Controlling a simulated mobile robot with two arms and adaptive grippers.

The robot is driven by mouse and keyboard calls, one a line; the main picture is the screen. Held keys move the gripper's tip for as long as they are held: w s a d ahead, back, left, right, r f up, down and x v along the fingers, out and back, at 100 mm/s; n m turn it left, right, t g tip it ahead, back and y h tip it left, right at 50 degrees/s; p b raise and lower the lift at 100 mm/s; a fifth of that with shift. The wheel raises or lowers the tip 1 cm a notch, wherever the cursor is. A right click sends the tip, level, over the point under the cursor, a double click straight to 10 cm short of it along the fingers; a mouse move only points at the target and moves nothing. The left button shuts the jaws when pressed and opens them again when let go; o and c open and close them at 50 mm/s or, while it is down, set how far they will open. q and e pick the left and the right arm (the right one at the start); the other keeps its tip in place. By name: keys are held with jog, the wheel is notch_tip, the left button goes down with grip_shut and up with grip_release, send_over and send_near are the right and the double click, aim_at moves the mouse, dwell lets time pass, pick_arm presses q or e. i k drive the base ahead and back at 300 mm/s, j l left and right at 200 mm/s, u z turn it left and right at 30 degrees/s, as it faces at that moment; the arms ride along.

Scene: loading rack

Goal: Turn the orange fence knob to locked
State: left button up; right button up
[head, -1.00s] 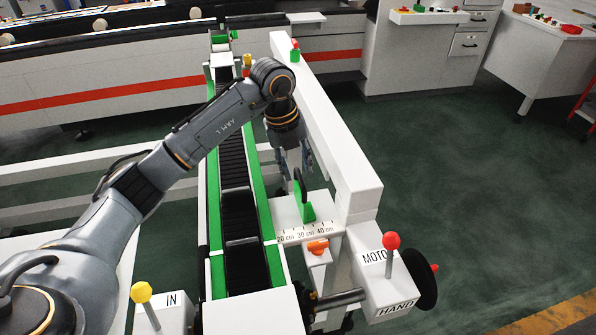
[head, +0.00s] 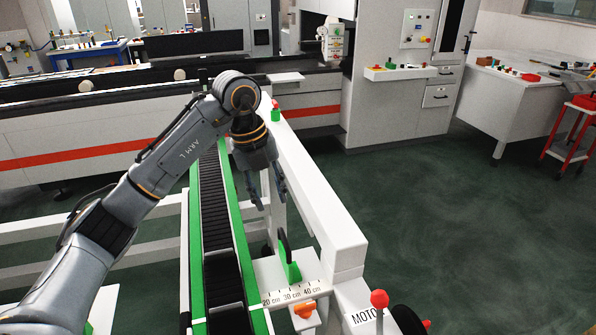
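The orange fence knob (head: 305,309) sits on a small white block just below the centimetre scale (head: 291,293), near the bottom of the head view. The green fence piece with a black disc (head: 287,258) stands on the white plate behind the scale. My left gripper (head: 272,204) hangs above and behind that fence piece, fingers pointing down. Its fingers are apart and nothing shows between them. It is clear of the knob. My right gripper is not in view.
The black conveyor with green edges (head: 239,225) runs left of the fence. A long white beam (head: 318,205) runs along the right. A red-knobbed lever (head: 379,299) stands on the MOTOR box at the lower right. Green floor to the right is free.

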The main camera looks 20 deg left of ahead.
aim_at(304, 310)
jog(key=k+l, duration=1.2)
jog(key=l, duration=0.15)
